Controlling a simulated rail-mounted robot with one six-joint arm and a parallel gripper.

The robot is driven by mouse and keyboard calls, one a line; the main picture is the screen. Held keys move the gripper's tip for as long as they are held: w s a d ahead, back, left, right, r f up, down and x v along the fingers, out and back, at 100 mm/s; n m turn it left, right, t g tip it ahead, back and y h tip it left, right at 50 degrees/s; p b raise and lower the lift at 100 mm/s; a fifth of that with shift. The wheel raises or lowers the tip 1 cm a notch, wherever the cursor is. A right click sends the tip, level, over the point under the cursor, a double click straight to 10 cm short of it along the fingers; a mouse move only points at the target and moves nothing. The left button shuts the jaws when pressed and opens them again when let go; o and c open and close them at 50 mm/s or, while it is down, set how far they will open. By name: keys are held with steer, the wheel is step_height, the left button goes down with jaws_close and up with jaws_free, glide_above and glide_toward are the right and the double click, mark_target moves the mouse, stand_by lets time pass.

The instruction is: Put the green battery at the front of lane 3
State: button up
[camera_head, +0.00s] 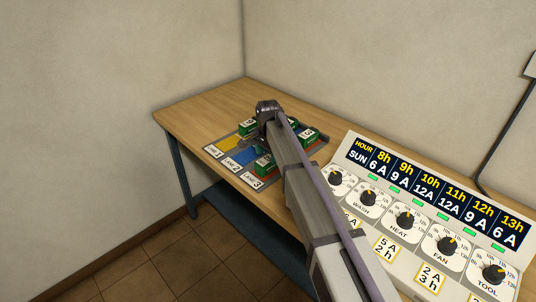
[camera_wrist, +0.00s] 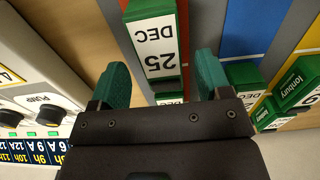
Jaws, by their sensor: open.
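In the head view, the lane board on the table has labels for lane 1 (camera_head: 213,151), lane 2 (camera_head: 232,167) and lane 3 (camera_head: 253,182). Green batteries with white labels stand on it: one (camera_head: 265,163) near the lane 3 label, one (camera_head: 308,134) farther back on the right, one (camera_head: 248,127) at the far left. My gripper (camera_head: 268,108) is above the board, and my arm hides part of it. In the wrist view, my gripper (camera_wrist: 160,78) is open, its green fingers either side of a green battery labelled "25 DEC" (camera_wrist: 157,45). Contact cannot be told.
A control panel (camera_head: 425,215) with dials and an hour display stands to the right of the board; its edge shows in the wrist view (camera_wrist: 35,85). More green batteries (camera_wrist: 243,76) sit at the right of the wrist view. Walls stand behind the table (camera_head: 190,109).

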mark_target(268, 158)
step_height(268, 158, up, 8)
steer(key=p, duration=0.5)
steer(key=shift+p, duration=0.35)
steer(key=shift+f, duration=0.1)
steer(key=s+d+n, duration=0.4)
steer(key=s+d, duration=0.7)
steer(key=s, duration=0.4)
steer(key=s+d+n, duration=0.4)
steer(key=s+d, duration=0.7)
steer(key=s, duration=0.5)
